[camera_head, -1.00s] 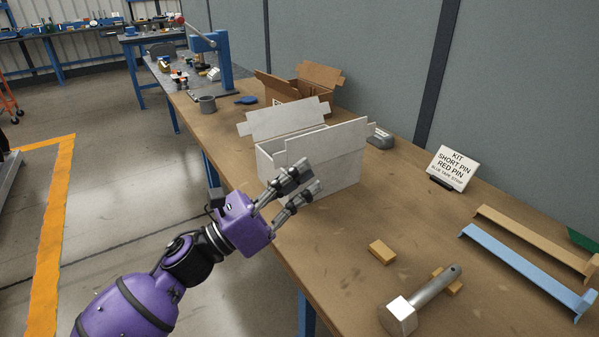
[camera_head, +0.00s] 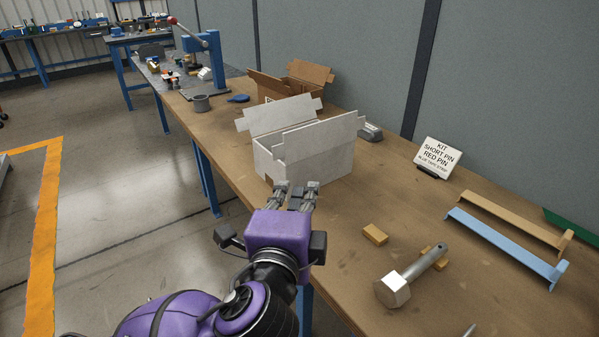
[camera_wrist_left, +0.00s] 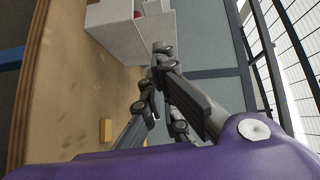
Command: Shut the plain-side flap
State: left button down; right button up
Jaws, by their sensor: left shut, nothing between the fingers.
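A white carton (camera_head: 315,164) stands on the wooden bench with its top open. A long flap (camera_head: 280,114) stands up on its far left side. Another long flap (camera_head: 322,136) stands up on the near right side and leans over the opening. I cannot tell which side is the plain one. My left gripper (camera_head: 297,190) is shut and empty, at the near lower edge of the carton, in front of its near corner. Whether it touches the carton is unclear. In the left wrist view the carton (camera_wrist_left: 118,35) is beyond the fingers. My right gripper is not in view.
A brown carton (camera_head: 268,88) stands open behind.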

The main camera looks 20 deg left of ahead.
pick_arm(q)
jog(key=b, duration=0.6)
send_near(294, 159)
jog(key=w+d+r, duration=0.1)
jog(key=w+r, duration=0.2)
jog(key=w, duration=0.1)
jog(key=shift+w+a+f, duration=0.2)
jog(key=shift+w+a, duration=0.05)
jog(key=shift+w, duration=0.1)
jog(key=shift+p, duration=0.3)
